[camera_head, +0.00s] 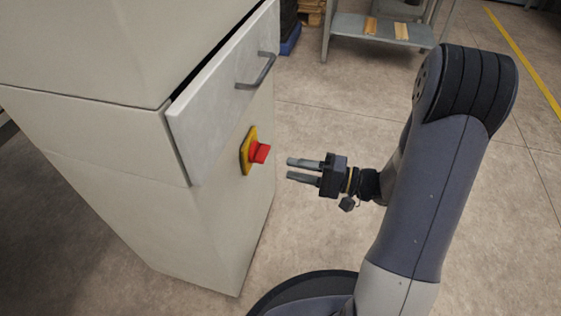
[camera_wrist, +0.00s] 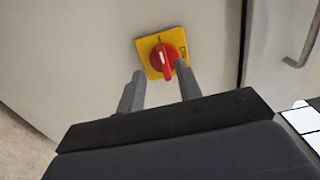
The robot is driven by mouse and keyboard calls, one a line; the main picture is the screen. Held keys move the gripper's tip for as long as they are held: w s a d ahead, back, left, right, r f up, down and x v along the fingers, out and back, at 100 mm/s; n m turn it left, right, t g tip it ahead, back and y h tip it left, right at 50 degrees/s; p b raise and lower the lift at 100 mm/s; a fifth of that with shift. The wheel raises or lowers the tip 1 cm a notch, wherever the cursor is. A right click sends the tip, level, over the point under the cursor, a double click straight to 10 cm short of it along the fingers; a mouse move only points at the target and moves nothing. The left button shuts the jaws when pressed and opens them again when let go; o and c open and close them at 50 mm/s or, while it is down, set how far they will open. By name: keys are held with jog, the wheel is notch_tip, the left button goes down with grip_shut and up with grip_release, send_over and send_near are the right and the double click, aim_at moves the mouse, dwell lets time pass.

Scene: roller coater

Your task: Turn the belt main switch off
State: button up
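The belt main switch is a red rotary knob (camera_head: 260,152) on a yellow plate (camera_head: 246,150), on the side of a light grey cabinet below a drawer. The wrist view shows the red knob (camera_wrist: 168,58) on its yellow plate (camera_wrist: 148,48), with the knob's raised grip roughly along the picture's vertical. My gripper (camera_head: 290,169) is open and empty, pointing at the switch from the right with a small gap. In the wrist view my two fingers (camera_wrist: 160,84) are apart, just below the knob, and do not touch it.
The cabinet's drawer front (camera_head: 222,100) stands slightly open above the switch, with a dark handle (camera_head: 258,74) sticking out. It also shows at the right in the wrist view. A metal table (camera_head: 375,30) stands at the back.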

aim_at(264, 162)
jog(key=shift+v, duration=1.55)
jog(key=shift+a, duration=0.1)
jog(key=b+x, duration=0.2)
jog(key=x, duration=0.8)
jog(key=shift+w+a, duration=0.15)
jog(key=shift+a, duration=0.15)
